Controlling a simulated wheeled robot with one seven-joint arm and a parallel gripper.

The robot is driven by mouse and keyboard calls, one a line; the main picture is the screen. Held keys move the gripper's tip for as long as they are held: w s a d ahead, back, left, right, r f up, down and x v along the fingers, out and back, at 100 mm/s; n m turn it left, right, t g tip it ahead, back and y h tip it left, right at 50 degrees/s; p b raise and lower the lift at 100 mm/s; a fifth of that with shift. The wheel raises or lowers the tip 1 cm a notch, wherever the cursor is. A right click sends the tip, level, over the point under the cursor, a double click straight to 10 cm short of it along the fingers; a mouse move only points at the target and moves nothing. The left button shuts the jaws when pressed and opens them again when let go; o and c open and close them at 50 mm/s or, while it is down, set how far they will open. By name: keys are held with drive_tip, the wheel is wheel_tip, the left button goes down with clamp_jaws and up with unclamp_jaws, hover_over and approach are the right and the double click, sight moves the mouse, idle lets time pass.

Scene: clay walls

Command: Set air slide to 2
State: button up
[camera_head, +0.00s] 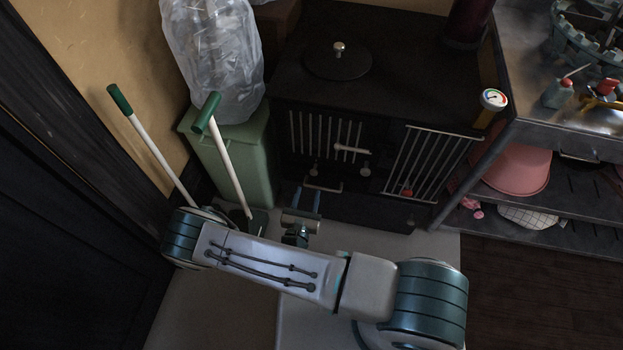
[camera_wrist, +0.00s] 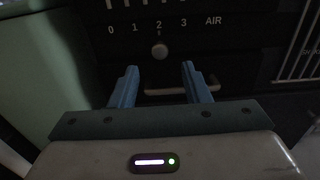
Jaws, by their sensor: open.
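The black stove (camera_head: 380,65) stands against the wall in the head view. Its air scale (camera_wrist: 165,25) reads 0, 1, 2, 3 and AIR in the wrist view. A round pale slide knob (camera_wrist: 159,50) sits directly below the numeral 2; a small knob (camera_head: 315,170) on the stove front in the head view looks like the same one. My gripper (camera_wrist: 158,68) is open and empty. Its two blue fingers point at the stove front, below and to either side of the knob, apparently not touching it. In the head view my gripper (camera_head: 307,192) is low before the stove.
A bar handle (camera_wrist: 180,90) lies just below the knob, partly behind my right finger. A green bin (camera_head: 235,160) with a clear bag stands left of the stove, beside two green-handled tools (camera_head: 150,145). A metal shelf unit (camera_head: 570,150) stands at the right.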

drive_tip(key=shift+s+a, duration=0.2)
drive_tip(key=shift+s, duration=0.95)
drive_tip(key=shift+s+a, duration=0.2)
drive_tip(key=shift+s, duration=0.95)
drive_tip(key=w+d+r+m+g+h+p, duration=0.1)
drive_tip(key=d+r+m+g+h+p, duration=0.45)
drive_tip(key=r+m, duration=0.7)
drive_tip(key=w+d+r+m+g+h+p, duration=0.1)
drive_tip(key=d+r+m+g+h+p, duration=0.25)
drive_tip(key=d+r+m+g, duration=0.9)
drive_tip(key=s+r+m+t+y+p, duration=0.1)
drive_tip(key=s+r+m+y+p, duration=0.2)
drive_tip(key=r, duration=0.8)
drive_tip(key=s+r+m+t+y+p, duration=0.1)
drive_tip(key=s+r+m+y+p, duration=0.2)
drive_tip(key=r, duration=0.8)
drive_tip(key=s+r+m+t+y+p, duration=0.1)
drive_tip(key=s+r+m+y+p, duration=0.2)
drive_tip(key=r, duration=0.9)
drive_tip(key=s+d+y, duration=0.1)
drive_tip(key=y, duration=0.2)
drive_tip(key=shift+r, duration=0.25)
